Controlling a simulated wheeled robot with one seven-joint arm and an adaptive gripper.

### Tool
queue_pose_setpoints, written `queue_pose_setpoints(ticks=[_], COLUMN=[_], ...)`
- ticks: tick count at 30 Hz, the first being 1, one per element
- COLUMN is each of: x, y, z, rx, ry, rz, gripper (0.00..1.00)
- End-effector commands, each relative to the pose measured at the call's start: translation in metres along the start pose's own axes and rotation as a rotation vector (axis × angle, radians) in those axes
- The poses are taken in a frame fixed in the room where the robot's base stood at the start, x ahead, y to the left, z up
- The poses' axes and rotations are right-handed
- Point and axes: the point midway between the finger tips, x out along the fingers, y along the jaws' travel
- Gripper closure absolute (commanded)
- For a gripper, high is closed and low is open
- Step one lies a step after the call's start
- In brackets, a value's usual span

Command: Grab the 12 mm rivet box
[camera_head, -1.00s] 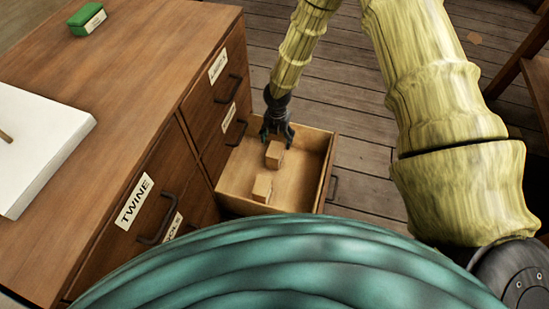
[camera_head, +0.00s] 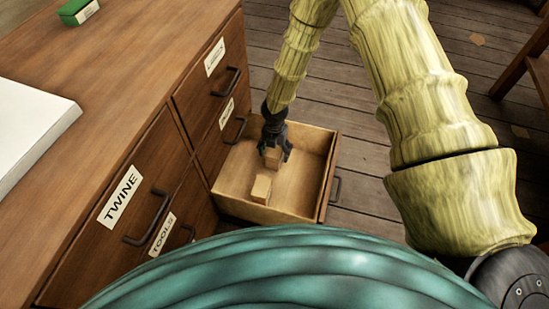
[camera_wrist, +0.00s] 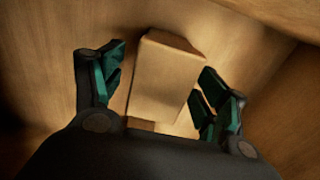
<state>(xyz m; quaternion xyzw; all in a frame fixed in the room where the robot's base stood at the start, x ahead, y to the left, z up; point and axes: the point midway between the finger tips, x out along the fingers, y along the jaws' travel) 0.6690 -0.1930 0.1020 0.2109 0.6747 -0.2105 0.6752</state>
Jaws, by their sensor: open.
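Two small tan cardboard boxes are in the open wooden drawer (camera_head: 312,172). The farther box (camera_head: 272,157) is between the spread fingers of my gripper (camera_head: 275,152). The nearer box (camera_head: 261,188) lies a little toward the camera, clear of the fingers. In the wrist view, a plain tan box (camera_wrist: 164,78) sits between the open fingers of my gripper (camera_wrist: 158,95), with a gap at the left and the right fingers close beside it. No size marking is readable on either box, so I cannot tell which is 12 mm.
The drawer's walls surround the gripper closely. The wooden cabinet (camera_head: 100,110) stands at left, with drawers labelled TWINE (camera_head: 120,195) and TOOLS (camera_head: 162,234). A green box (camera_head: 78,11) and a white slab (camera_head: 30,125) are on its top. The right part of the drawer is empty.

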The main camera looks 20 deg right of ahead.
Motion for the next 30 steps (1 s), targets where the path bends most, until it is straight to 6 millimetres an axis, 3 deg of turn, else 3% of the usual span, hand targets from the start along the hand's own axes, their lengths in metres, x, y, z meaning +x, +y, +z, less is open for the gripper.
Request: queue_pose_setpoints(ticks=[4,12,15,23,30], x=[-0.001,-0.001,-0.001,-0.003,-0.019], y=[0.000,0.000,0.000,0.000,0.000], z=[0.000,0.000,0.000,0.000,0.000], rx=[0.000,0.000,0.000,0.000,0.001], ry=[0.000,0.000,0.000,0.000,0.000], rz=[0.000,0.000,0.000,0.000,0.000], gripper=[0.26,0.75,0.89,0.88,0.88])
